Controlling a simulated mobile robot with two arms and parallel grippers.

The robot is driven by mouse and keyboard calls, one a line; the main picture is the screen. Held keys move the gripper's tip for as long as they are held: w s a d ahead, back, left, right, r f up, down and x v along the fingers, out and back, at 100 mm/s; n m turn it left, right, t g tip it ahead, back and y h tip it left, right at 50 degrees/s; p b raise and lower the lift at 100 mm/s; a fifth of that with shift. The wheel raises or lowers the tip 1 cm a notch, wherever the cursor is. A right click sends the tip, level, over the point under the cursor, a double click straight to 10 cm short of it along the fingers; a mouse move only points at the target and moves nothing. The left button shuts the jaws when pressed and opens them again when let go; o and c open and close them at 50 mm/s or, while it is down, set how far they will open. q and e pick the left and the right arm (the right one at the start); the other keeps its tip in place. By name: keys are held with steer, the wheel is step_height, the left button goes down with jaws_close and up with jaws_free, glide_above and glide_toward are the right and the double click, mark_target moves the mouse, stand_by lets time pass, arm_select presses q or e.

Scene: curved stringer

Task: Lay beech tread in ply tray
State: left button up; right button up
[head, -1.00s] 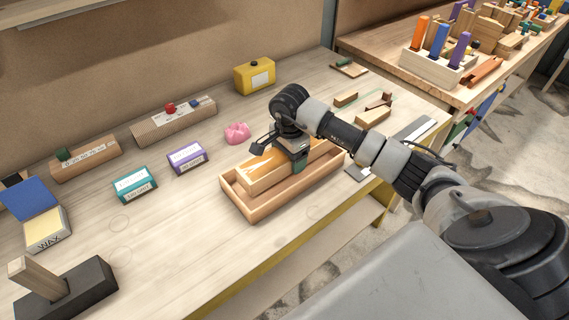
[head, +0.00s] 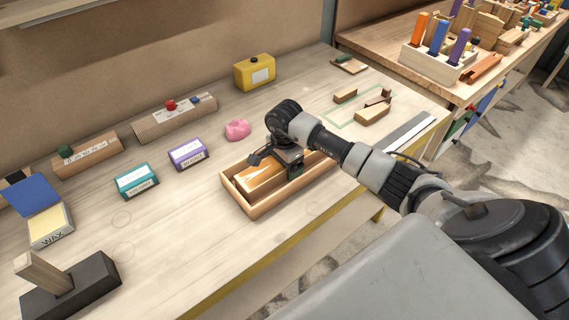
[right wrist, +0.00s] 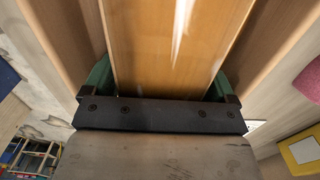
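The beech tread (head: 262,177), a long light-brown board, lies lengthwise inside the ply tray (head: 292,196), below or near the level of its rim. I cannot tell whether it rests on the tray's floor. My right gripper (head: 288,164) reaches down into the tray around the tread. In the right wrist view, its green fingers (right wrist: 164,75) stand against both long sides of the tread (right wrist: 165,45), with the tray walls beyond. The gripper hides the tread's right part in the head view. My left gripper is not in view.
A pink lump (head: 237,130) and a purple box (head: 188,154) stand behind the tray. Wooden blocks (head: 372,114) lie to its right beside a green outline, near a metal rule (head: 410,132). Bare bench top lies left of the tray.

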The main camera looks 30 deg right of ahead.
steer(key=shift+o, duration=0.6)
steer(key=shift+r, duration=0.1)
steer(key=shift+r, duration=0.15)
step_height(320, 180, up, 11)
steer(key=shift+f+b, duration=0.2)
steer(key=shift+b, duration=0.95)
steer(key=shift+r, duration=0.6)
